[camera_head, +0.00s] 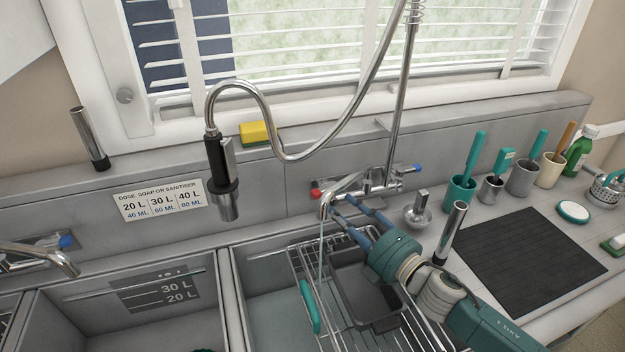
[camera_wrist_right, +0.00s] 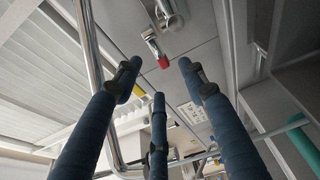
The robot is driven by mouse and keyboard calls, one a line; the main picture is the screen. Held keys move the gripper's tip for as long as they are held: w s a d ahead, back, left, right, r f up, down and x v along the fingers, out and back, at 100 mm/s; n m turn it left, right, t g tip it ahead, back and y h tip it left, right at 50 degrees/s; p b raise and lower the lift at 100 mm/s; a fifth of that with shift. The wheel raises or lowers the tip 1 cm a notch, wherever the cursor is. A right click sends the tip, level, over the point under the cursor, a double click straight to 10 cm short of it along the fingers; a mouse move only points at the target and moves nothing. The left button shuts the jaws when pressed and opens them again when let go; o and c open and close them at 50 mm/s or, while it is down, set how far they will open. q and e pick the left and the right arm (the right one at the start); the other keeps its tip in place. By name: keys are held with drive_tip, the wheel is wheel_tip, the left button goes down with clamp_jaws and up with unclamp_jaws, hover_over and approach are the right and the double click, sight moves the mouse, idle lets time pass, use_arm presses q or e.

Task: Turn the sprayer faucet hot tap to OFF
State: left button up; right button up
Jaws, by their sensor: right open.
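The sprayer faucet (camera_head: 372,182) is chrome and mounted on the back wall above the right basin. Its hot tap (camera_head: 315,194) has a red end and is at the left of the faucet body. Its cold tap, with a blue end (camera_head: 416,169), is at the right. A thin stream seems to fall from the spout (camera_head: 326,203). My right gripper (camera_head: 347,207) is open and empty, its blue fingers close to the spout, right of the hot tap. In the right wrist view the red end (camera_wrist_right: 163,62) shows between and beyond the spread fingers (camera_wrist_right: 158,76). Contact is not clear.
A wire rack (camera_head: 300,262) with a dark tray (camera_head: 350,282) lies under my right arm. The curved hose and black spray head (camera_head: 222,185) hang at the left. Cups with brushes (camera_head: 460,192) and a black mat (camera_head: 530,258) are at the right.

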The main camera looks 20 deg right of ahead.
sight(318, 189)
drive_tip(key=shift+p+x, duration=1.35)
drive_tip(key=shift+x, duration=3.65)
drive_tip(key=shift+r, duration=0.1)
use_arm(q)
drive_tip(key=r, duration=0.3)
drive_tip(key=shift+s+d, duration=0.1)
drive_tip(key=shift+s, duration=0.15)
use_arm(e)
drive_tip(key=shift+c, duration=0.3)
drive_tip(key=c, duration=0.9)
use_arm(q)
drive_tip(key=shift+s+f, duration=0.15)
drive_tip(key=shift+s, duration=0.55)
use_arm(e)
drive_tip(key=shift+a, duration=0.1)
clamp_jaws()
